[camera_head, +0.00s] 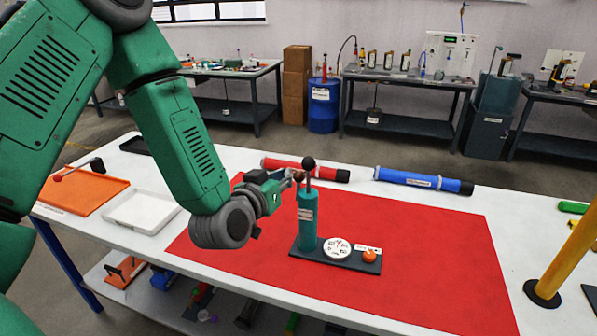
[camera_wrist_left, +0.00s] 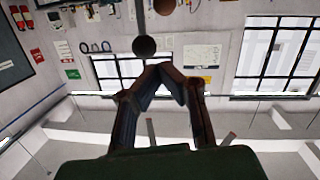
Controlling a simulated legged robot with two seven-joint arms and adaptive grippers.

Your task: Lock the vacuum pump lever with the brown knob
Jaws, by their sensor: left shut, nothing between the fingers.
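The teal vacuum pump (camera_head: 307,222) stands upright on a dark base plate (camera_head: 335,261) on the red mat. A rod with a black ball knob (camera_head: 309,163) rises from its top. A small brown knob (camera_head: 298,176) shows beside the rod, at my left gripper's tips. My left gripper (camera_head: 291,177) is shut and empty, level with the pump's top on its left side. In the left wrist view the gripper's fingertips (camera_wrist_left: 166,70) meet. The black knob (camera_wrist_left: 144,46) and brown knob (camera_wrist_left: 165,6) lie beyond them. Contact cannot be told. My right gripper is not in view.
A white gauge (camera_head: 337,248) and an orange knob (camera_head: 369,256) sit on the pump's base. A red tube (camera_head: 300,168) and a blue tube (camera_head: 415,180) lie behind. Trays (camera_head: 142,210) are at left; a yellow post (camera_head: 565,260) stands right. The red mat (camera_head: 440,240) has free room.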

